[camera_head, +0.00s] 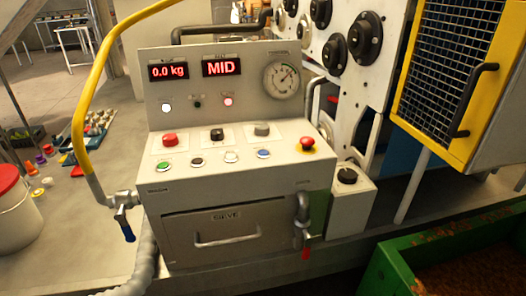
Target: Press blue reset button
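The blue button (263,153) sits at the right end of the front row on the sloped top of a beige control console (180,186). Beside it in that row are a white button (231,156), a dark or black button (197,162) and a green button (163,163). Behind them are a red button (170,140), a black knob (217,135) and a grey button (261,129). A red mushroom button on a yellow base (307,144) is at the console's right. My gripper is not in view. Nothing covers the blue button.
The upright panel has displays reading "0.0 kg" (169,71) and "MID" (221,67), and a dial gauge (282,76). A yellow hose (85,100) rises at the left. A drawer (226,235) is below. A green bin (395,265) stands at the lower right.

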